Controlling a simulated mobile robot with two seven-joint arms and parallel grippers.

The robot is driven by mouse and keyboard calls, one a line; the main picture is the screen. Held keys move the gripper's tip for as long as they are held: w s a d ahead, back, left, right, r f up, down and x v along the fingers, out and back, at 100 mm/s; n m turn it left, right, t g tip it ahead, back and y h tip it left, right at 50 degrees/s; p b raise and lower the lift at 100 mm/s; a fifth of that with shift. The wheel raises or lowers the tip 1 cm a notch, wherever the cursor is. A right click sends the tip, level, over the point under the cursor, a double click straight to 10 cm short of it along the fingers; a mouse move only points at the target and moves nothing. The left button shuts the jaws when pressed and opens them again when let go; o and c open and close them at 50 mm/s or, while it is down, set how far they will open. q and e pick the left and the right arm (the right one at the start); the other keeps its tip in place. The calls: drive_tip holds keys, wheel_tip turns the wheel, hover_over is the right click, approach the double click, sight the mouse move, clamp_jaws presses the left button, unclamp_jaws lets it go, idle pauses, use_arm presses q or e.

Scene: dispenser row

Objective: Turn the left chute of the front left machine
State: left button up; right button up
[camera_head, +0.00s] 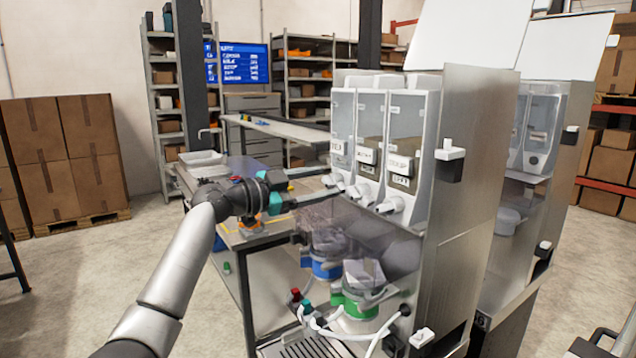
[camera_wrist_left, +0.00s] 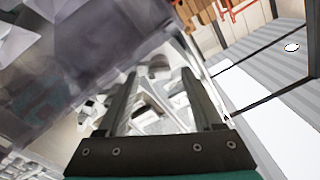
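The front left machine (camera_head: 462,160) has three clear-fronted bins, each with a white chute below. Its left chute (camera_head: 333,180) is the farthest of the row in the head view. My left gripper (camera_head: 328,182) reaches in from the left at chute height, with its fingertips at this left chute. Its two fingers are spread, one higher and one lower. I cannot tell whether they touch the chute. In the left wrist view the fingers (camera_wrist_left: 160,98) stand apart, with pale, unclear shapes beyond them. My right gripper is in neither view.
The middle chute (camera_head: 358,190) and right chute (camera_head: 390,205) are close beside the left one. Below are a blue-banded container (camera_head: 326,270) and a green-banded container (camera_head: 360,308), behind a clear guard. A second machine (camera_head: 535,150) stands to the right. Open floor is at the left.

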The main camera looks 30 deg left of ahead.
use_arm(q)
clamp_jaws()
idle(0.3)
